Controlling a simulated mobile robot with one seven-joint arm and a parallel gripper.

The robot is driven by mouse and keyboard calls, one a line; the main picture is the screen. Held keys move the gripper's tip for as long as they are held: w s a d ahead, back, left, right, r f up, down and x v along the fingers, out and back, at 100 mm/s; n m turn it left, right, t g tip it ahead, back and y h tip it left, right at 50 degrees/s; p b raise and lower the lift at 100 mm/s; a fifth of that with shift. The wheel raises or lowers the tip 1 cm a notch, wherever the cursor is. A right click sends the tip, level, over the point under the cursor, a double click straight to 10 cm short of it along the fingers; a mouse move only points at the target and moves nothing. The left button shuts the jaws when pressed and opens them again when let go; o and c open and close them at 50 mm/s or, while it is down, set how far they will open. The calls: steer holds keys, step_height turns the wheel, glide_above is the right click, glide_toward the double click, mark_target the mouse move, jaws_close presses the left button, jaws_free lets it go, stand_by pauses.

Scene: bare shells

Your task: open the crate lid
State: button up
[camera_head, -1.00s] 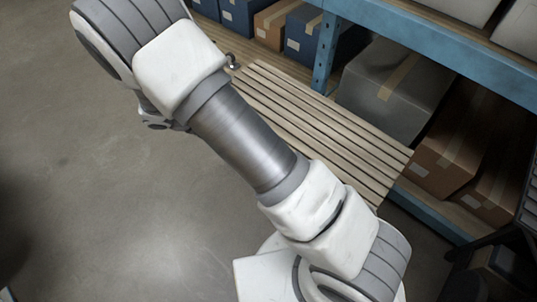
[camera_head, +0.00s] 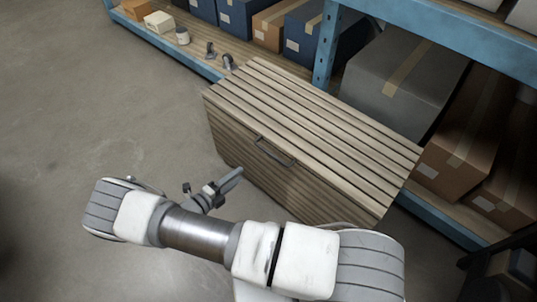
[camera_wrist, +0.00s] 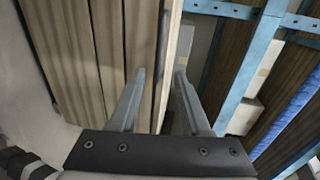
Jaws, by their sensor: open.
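The wooden crate (camera_head: 232,137) stands on the floor with its slatted lid (camera_head: 310,118) lying flat and closed on top. A dark handle (camera_head: 275,152) is on the upper front face, just below the lid's front edge. My gripper (camera_head: 238,175) is in front of the crate, to the left of the handle and lower in the picture. In the wrist view my gripper (camera_wrist: 160,73) has two grey fingers apart with nothing held between them. The crate's wooden slats (camera_wrist: 98,55) fill the left of that view. I cannot make out the handle there.
A blue shelf rack (camera_head: 325,50) runs close behind the crate. It holds a large grey box (camera_head: 385,85), brown cartons (camera_head: 465,145) and blue bins (camera_head: 238,15). The concrete floor (camera_head: 100,110) to the left is clear.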

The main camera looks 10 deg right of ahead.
mark_target(268, 152)
steer(key=b+x, duration=0.3)
steer(key=x, duration=1.3)
steer(key=shift+w+d, duration=0.15)
steer(key=shift+d, duration=0.1)
steer(key=shift+c, duration=0.2)
jaws_close()
stand_by(0.5)
